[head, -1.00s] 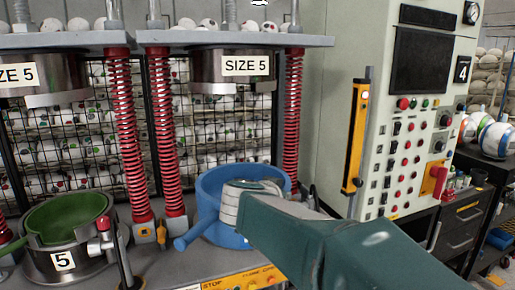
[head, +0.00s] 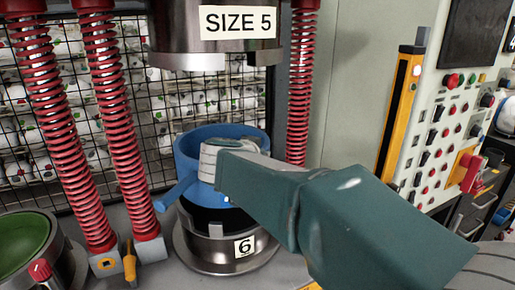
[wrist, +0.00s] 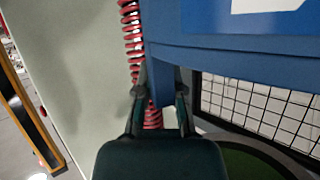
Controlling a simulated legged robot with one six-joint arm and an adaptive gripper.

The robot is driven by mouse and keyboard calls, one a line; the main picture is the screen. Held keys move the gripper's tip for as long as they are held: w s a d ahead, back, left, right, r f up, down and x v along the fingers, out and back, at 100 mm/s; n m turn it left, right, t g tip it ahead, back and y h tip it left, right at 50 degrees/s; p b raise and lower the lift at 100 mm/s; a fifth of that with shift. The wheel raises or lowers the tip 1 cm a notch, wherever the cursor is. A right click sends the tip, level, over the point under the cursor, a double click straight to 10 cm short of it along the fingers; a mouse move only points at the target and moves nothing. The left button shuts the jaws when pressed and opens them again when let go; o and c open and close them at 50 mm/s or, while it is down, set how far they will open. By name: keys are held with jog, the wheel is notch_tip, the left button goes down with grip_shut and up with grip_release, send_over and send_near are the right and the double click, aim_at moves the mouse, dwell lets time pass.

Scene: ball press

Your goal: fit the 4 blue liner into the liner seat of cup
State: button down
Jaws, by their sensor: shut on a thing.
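The blue liner (head: 185,155) is an open ring with a handle at its left, in the middle of the head view. It is over the metal cup (head: 208,255) labelled 6. A dark band shows between liner and cup rim; I cannot tell whether they touch or whether the liner is seated. My gripper (wrist: 160,98) is shut on a blue tab of the liner in the wrist view, where the liner's wall (wrist: 240,45) fills the top. In the head view my arm hides the gripper's fingertips and part of the liner's right side.
A press head (head: 205,45) labelled SIZE 5 hangs above the liner. Red springs (head: 120,140) stand left and right of it. A cup with a green liner (head: 22,240) is at lower left. A control panel (head: 450,130) and yellow bar (head: 400,110) are at right.

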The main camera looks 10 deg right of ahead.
jog(key=shift+s+r, duration=0.1)
jog(key=shift+s, duration=0.05)
jog(key=shift+f, duration=0.2)
jog(key=shift+a+f, duration=0.1)
jog(key=shift+f, duration=0.9)
dwell(0.8)
jog(key=shift+f, duration=1.55)
jog(key=shift+f, duration=1.7)
